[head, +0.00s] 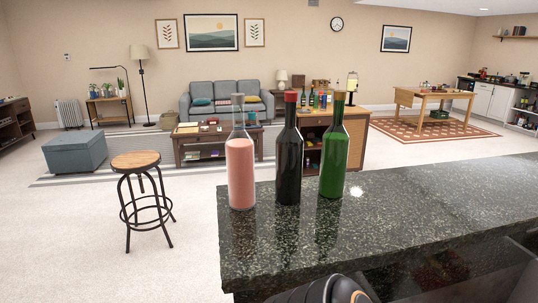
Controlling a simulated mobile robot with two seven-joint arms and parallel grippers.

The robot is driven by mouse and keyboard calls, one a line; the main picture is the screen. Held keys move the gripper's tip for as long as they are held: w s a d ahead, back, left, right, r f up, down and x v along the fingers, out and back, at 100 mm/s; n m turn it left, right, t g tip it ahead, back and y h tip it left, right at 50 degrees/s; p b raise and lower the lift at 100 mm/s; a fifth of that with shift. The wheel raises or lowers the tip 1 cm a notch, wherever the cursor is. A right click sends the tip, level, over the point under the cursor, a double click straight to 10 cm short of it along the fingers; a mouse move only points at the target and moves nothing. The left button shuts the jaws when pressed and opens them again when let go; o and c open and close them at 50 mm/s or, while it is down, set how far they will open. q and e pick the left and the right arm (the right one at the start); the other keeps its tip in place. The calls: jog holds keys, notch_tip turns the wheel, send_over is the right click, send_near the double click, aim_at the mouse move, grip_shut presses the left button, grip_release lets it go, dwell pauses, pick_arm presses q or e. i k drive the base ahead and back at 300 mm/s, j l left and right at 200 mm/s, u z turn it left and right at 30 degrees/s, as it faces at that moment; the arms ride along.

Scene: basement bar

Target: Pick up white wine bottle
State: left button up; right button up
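Three bottles stand upright in a close row on the dark granite counter (300,240), near its left end. The left one is a clear bottle (241,172) with pink liquid. The middle one is a very dark bottle (289,160) with a red top. The right one is a green bottle (334,155) with a brownish top. No label is readable, so I cannot tell for sure which one is the white wine bottle; none holds visibly white wine. Neither of my grippers is in view; only a dark piece of my arm shows at the bottom edge.
The counter right of the bottles is clear. A round wooden stool (136,160) stands left of the counter. Behind are a wooden cabinet (352,130) with small bottles on top, a coffee table (190,145), a grey sofa (225,95) and a blue-grey ottoman (75,153).

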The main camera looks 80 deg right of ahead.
aim_at(335, 140)
jog(key=j+z, duration=0.1)
jog(key=z, duration=0.4)
jog(key=k+j+z, duration=0.1)
jog(key=z, duration=0.4)
jog(key=k+z, duration=0.1)
jog(key=z, duration=0.4)
jog(key=k+j+z, duration=0.1)
jog(key=z, duration=0.9)
jog(key=i+j+z, duration=0.2)
jog(key=i+z, duration=0.2)
jog(key=k+l, duration=0.25)
jog(key=k, duration=0.2)
jog(key=i+j+z, duration=0.1)
jog(key=j, duration=0.3)
jog(key=i+j+z, duration=0.1)
jog(key=j, duration=0.3)
jog(key=i+j+z, duration=0.1)
jog(key=j, duration=0.3)
jog(key=i+j+z, duration=0.1)
jog(key=i+j, duration=0.15)
jog(key=j, duration=0.15)
